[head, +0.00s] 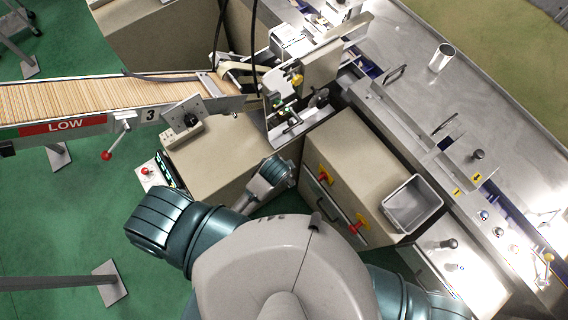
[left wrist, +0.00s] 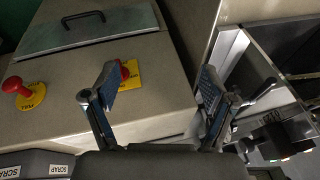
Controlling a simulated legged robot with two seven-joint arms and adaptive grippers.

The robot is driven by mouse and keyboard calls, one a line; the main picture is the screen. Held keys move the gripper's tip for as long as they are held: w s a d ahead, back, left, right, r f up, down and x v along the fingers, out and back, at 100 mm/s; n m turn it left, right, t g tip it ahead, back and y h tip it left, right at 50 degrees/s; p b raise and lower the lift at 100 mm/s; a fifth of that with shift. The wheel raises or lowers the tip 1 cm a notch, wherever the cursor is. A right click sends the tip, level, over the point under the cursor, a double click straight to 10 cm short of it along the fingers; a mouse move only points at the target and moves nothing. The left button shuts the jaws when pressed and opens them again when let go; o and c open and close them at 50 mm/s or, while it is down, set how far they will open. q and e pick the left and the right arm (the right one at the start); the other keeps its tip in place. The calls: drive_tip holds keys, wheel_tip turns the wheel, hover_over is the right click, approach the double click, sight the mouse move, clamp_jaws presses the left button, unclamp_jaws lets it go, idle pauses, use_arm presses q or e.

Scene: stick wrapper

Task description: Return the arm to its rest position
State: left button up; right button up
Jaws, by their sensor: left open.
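My left arm comes in from the lower left in the head view, with its teal elbow bent. Its grey wrist end and left gripper (head: 284,168) are beside the beige cabinet (head: 345,150); the fingers are hard to make out there. In the left wrist view, the left gripper (left wrist: 162,88) has its two fingers wide apart with nothing between them. A red knob on a yellow plate (left wrist: 130,74) shows partly behind one finger; I cannot tell whether they touch. My right arm shows only as a teal part at the lower right, and its gripper is out of view.
A conveyor of sticks (head: 70,101) ends at the wrapper machine (head: 300,90). A grey bin (head: 412,204) sits by the cabinet's right end. A metal cup (head: 441,58) stands on the steel table (head: 480,105). Green floor (head: 60,220) is open at the left.

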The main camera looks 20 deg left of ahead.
use_arm(q)
drive_tip(key=shift+a+f, duration=0.15)
drive_tip(key=shift+a, duration=0.15)
drive_tip(key=s+a+f+n+g+b, duration=0.1)
drive_tip(key=s+f, duration=0.1)
drive_tip(key=f, duration=1.1)
drive_tip(key=s+a+f+n+g+b, duration=0.1)
drive_tip(key=s+a+f, duration=0.15)
drive_tip(key=f, duration=1.05)
drive_tip(key=s+a+f+n, duration=0.1)
drive_tip(key=s+a+f, duration=0.2)
drive_tip(key=s+f, duration=0.6)
drive_tip(key=s+a+f+n+g+b, duration=0.1)
drive_tip(key=s+a+f, duration=0.3)
drive_tip(key=s+f, duration=0.5)
drive_tip(key=s+n, duration=0.1)
drive_tip(key=s, duration=0.5)
drive_tip(key=shift+s+a+f+n, duration=0.25)
drive_tip(key=shift+s+n, duration=0.05)
drive_tip(key=shift+s, duration=0.1)
